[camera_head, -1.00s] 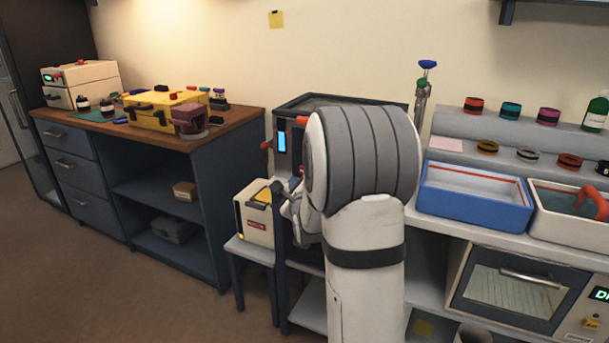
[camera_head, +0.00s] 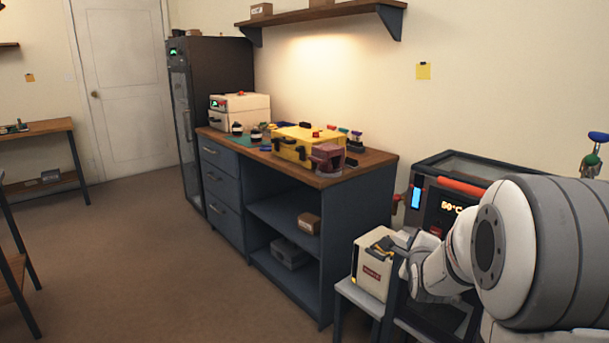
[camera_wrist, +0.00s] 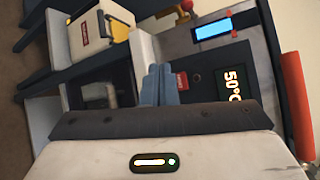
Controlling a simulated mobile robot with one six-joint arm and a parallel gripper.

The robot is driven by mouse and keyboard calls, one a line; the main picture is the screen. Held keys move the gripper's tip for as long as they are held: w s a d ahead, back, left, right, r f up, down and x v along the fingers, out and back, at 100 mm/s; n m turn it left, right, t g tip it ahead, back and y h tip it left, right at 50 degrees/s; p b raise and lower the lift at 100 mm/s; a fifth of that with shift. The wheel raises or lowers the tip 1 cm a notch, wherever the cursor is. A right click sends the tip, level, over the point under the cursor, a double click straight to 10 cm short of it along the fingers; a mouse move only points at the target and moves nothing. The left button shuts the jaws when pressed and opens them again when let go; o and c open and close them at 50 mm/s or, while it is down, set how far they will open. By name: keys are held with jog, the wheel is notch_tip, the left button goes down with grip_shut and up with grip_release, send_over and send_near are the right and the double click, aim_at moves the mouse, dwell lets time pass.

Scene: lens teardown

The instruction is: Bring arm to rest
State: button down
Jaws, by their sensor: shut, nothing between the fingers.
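My gripper (camera_wrist: 158,85) shows in the wrist view as two blue-grey fingers pressed together with nothing between them. It is in front of the dark oven-like unit with a lit 50°C display (camera_wrist: 233,84) and a blue screen (camera_wrist: 212,30). In the head view my white and grey arm (camera_head: 545,250) fills the lower right, bent, with its wrist end pointing left toward the same unit. The fingers cannot be made out clearly there.
A cream box (camera_head: 374,270) with a yellow top stands on a small grey stand (camera_head: 358,297), close left of my wrist. A blue cabinet (camera_head: 345,235) bears a yellow case (camera_head: 296,146). The brown floor (camera_head: 150,270) at left is open.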

jog(key=s+a+r+n+g+y+p, duration=0.1)
jog(key=s+a+r+n+g+p, duration=0.3)
jog(key=s+n, duration=0.4)
jog(key=s+a+r+n+g+y+p, duration=0.1)
jog(key=s+a+r+n+g+p, duration=0.3)
jog(key=s, duration=0.8)
jog(key=s+a+r+n+g+y+p, duration=0.1)
jog(key=s+a+r+n+g+p, duration=0.3)
jog(key=s+n+p, duration=0.5)
notch_tip(320, 180, up, 3)
jog(key=s+a+n, duration=0.2)
jog(key=n, duration=0.1)
jog(key=shift+n, duration=0.4)
jog(key=c, duration=2.2)
grip_release()
jog(key=shift+a+r, duration=0.1)
